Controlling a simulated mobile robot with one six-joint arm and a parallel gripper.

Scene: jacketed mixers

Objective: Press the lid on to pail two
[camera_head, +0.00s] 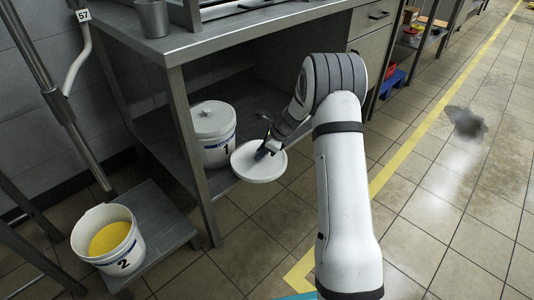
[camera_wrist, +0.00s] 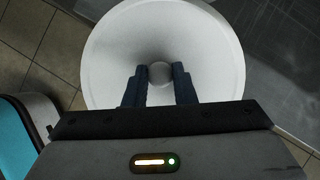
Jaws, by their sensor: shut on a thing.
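The white round lid (camera_head: 258,164) is held up in front of the workbench by my gripper (camera_head: 268,147). In the wrist view my gripper (camera_wrist: 160,78) is shut on the round knob in the middle of the lid (camera_wrist: 205,45). Pail two (camera_head: 122,254) is white, marked 2, open at the top, and holds yellow contents (camera_head: 109,238). It stands on a low metal shelf at lower left, to the left of the held lid and apart from it. Pail two does not show in the wrist view.
Pail one (camera_head: 214,128), with a white lid on, stands on the workbench's lower shelf (camera_head: 187,150) behind my gripper. The workbench's front leg (camera_head: 197,165) stands between the held lid and pail two. A metal cup (camera_head: 152,18) stands on the worktop. Tiled floor at right is open, with a dark patch (camera_head: 466,122).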

